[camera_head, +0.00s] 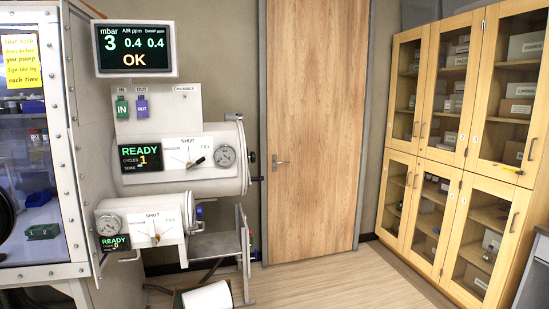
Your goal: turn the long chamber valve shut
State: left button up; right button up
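Two white antechamber cylinders stick out from the side of the glovebox, one above the other. The upper, larger one (215,182), which looks like the long chamber, has a white valve plate (172,144) marked SHUT at the top, a word like VACUUM at left and FILL at right. Its black valve handle (197,162) points right and slightly up, toward the FILL side, not at SHUT. A round gauge (225,155) sits right of the plate. The lower, smaller chamber (172,232) has its own SHUT plate and a small handle (155,239). Neither gripper is in view.
The upper display (141,157) reads READY, cycles 1. A monitor (135,49) above shows OK. The glovebox window (35,180) is at left. A wooden door (312,120) and glass-fronted cabinets (450,150) stand right. A white roll (207,296) lies low in front. Floor at centre right is clear.

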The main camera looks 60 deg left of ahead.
aim_at(190, 167)
jog(key=u, duration=0.05)
jog(key=i, duration=1.25)
jog(key=u, duration=1.2)
jog(key=i, duration=0.85)
jog(key=u, duration=1)
